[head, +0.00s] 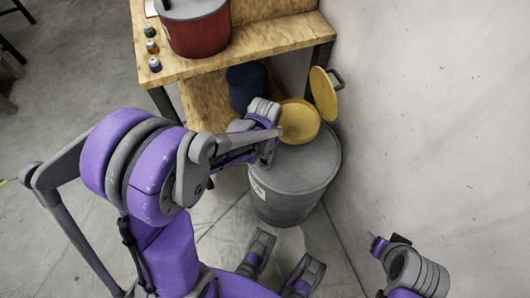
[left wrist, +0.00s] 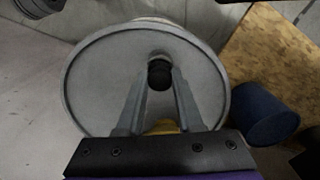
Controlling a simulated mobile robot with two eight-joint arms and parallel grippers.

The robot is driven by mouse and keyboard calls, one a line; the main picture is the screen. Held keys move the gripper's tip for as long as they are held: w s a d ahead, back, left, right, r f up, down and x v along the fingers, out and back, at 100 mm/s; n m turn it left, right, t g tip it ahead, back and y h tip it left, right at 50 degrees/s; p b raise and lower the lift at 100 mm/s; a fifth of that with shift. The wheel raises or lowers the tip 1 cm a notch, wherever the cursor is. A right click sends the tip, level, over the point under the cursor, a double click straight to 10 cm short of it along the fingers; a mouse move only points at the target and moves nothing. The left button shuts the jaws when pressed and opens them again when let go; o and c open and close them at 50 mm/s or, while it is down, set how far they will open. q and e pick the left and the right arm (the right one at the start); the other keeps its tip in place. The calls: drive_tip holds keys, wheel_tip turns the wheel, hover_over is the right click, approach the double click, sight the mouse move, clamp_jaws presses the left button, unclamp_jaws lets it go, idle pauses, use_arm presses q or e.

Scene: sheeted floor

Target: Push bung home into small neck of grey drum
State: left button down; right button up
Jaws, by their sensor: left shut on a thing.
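The grey drum (head: 300,172) stands upright on the floor beside the wooden bench. Its round lid (left wrist: 105,75) fills the middle of the left wrist view. My left gripper (head: 268,155) reaches down over the left part of the drum top. In the left wrist view its two fingers are shut on a small black bung (left wrist: 160,76), close to the lid. A dark spot just beyond the bung may be part of the small neck, mostly hidden. I cannot tell how deep the bung sits.
A yellow bowl-like piece (head: 298,122) is at the drum's far edge, with a yellow round piece (head: 322,94) behind it near the wall. A dark blue container (head: 246,88) stands under the bench (head: 270,40). A red pot (head: 198,32) and small bottles stand on top.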

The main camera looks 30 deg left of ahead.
use_arm(q)
drive_tip(key=shift+f, duration=0.4)
use_arm(e)
drive_tip(key=shift+f, duration=0.35)
use_arm(q)
drive_tip(key=shift+c, duration=2.4)
unclamp_jaws()
wheel_tip(320, 180, up, 11)
drive_tip(key=p, duration=0.2)
use_arm(e)
wheel_tip(320, 180, up, 3)
drive_tip(key=shift+r, duration=0.1)
use_arm(q)
drive_tip(key=s+d+r+n+t+p, duration=0.1)
drive_tip(key=s+r+t+p, duration=0.1)
drive_tip(key=s+r+p, duration=0.3)
drive_tip(key=s+d+r+n+t+p, duration=0.1)
drive_tip(key=s+d+r+t+p, duration=0.1)
drive_tip(key=r+p, duration=0.4)
drive_tip(key=shift+s+d+r+t, duration=0.15)
drive_tip(key=shift+s+r+t, duration=0.55)
drive_tip(key=shift+s+r, duration=1)
use_arm(e)
wheel_tip(320, 180, up, 12)
drive_tip(key=w, duration=0.2)
drive_tip(key=shift+t, duration=0.3)
